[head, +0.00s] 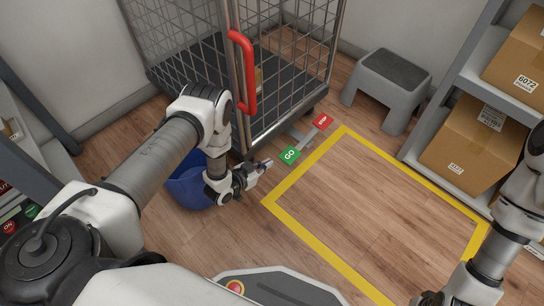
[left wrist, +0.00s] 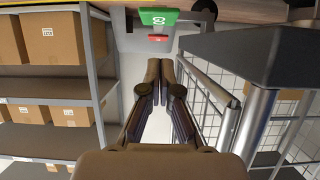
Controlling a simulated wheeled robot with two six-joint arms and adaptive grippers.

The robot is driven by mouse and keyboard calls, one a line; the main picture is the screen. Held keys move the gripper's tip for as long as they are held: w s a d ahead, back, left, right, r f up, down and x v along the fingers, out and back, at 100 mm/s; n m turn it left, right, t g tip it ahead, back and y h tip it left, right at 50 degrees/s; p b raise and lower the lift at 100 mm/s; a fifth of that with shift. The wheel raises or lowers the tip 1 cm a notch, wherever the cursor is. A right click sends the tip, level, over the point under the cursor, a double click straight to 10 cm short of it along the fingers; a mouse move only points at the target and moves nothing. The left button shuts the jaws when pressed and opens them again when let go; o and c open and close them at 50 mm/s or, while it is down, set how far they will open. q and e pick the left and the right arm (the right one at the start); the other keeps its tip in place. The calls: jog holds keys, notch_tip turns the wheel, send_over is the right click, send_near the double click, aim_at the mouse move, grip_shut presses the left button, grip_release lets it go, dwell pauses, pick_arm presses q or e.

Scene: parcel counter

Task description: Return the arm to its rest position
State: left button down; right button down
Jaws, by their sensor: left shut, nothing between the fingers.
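My left gripper (head: 264,165) is low in front of the cage trolley (head: 262,125), just left of the green GO pedal (head: 289,155). It is shut and empty; its fingers are together in the left wrist view (left wrist: 167,70). The green pedal also shows there at the top (left wrist: 158,17), beyond the fingertips, with the red pedal (left wrist: 158,38) below it. In the head view the red pedal (head: 322,121) sits at the other end of the pedal bar. My right gripper (head: 432,299) is partly in view at the bottom right, and its fingers are cut off.
A blue bin (head: 188,188) stands behind my left forearm. The trolley's red handle (head: 243,70) is above. A grey step stool (head: 388,88) and a shelf with cardboard boxes (head: 465,145) are at right. The yellow-taped floor area (head: 370,205) is empty.

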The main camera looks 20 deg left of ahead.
pick_arm(q)
jog(key=shift+w, duration=0.1)
dwell(0.4)
notch_tip(320, 180, up, 8)
jog(key=w+d, duration=0.2)
jog(key=d, duration=0.1)
jog(key=s+a+n+g+y+p, duration=0.15)
jog(key=s+g, duration=0.45)
jog(key=s, duration=1)
jog(key=s+a+n+g+y, duration=0.1)
jog(key=s+n+g+y, duration=0.35)
jog(key=s, duration=1.05)
notch_tip(320, 180, up, 39)
jog(key=s+m+g+h+p, duration=0.1)
jog(key=g+p, duration=0.1)
jog(key=p, duration=3.6)
jog(key=shift+s+a+m, duration=0.2)
jog(key=shift+a+m, duration=0.05)
jog(key=shift+m, duration=0.05)
